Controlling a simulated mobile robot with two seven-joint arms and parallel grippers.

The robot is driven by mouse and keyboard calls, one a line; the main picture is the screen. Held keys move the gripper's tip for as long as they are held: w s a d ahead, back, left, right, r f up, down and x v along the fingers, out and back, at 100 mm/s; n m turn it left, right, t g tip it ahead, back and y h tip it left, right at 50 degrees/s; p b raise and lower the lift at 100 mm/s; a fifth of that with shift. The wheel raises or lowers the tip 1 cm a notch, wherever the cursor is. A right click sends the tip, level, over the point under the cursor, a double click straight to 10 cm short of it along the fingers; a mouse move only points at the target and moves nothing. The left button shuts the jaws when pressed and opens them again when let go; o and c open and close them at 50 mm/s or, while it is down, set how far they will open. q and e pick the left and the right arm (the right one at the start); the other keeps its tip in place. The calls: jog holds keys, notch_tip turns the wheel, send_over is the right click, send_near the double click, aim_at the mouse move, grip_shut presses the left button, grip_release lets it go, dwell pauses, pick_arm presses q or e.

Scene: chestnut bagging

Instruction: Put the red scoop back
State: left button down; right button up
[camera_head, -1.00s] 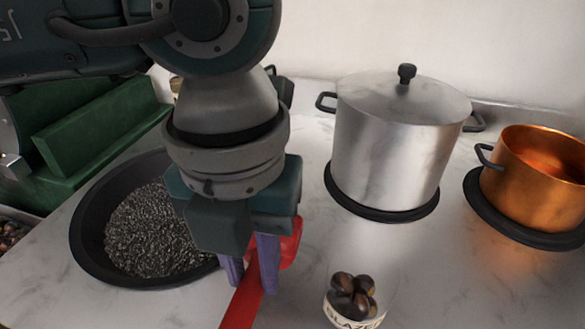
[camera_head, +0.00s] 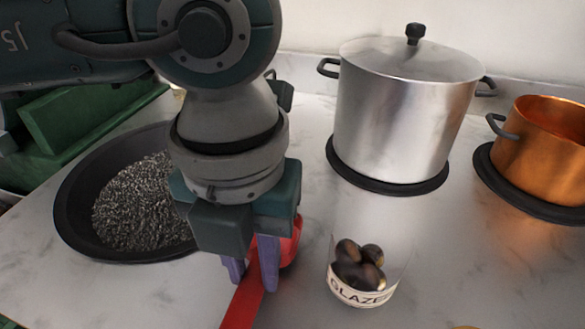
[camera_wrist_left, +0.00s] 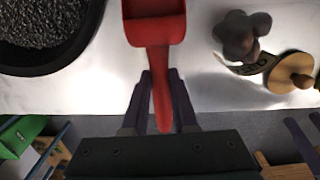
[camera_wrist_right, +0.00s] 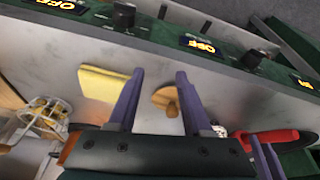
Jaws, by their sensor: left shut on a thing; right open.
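The red scoop (camera_head: 244,300) is in my left gripper (camera_head: 251,270), which is shut on its handle. The scoop is above the counter, between the black pan and the labelled jar. My right gripper (camera_wrist_right: 160,78) is open and empty over the counter's front part. The red scoop (camera_wrist_right: 276,136) also shows at the right wrist view's right edge.
A black pan of dark pebbles (camera_head: 75,235) stands left. A lidded steel pot (camera_head: 395,125) and a copper pot (camera_head: 545,155) stand behind. A glass jar of chestnuts (camera_head: 358,292) is right of the scoop. A yellow pad (camera_wrist_right: 103,83) and a round wooden lid (camera_wrist_right: 166,99) lie near my right gripper.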

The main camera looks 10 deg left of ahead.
pick_arm(q)
jog(key=shift+f+b, duration=0.4)
jog(key=shift+f, duration=0.05)
jog(key=c, duration=0.6)
grip_release()
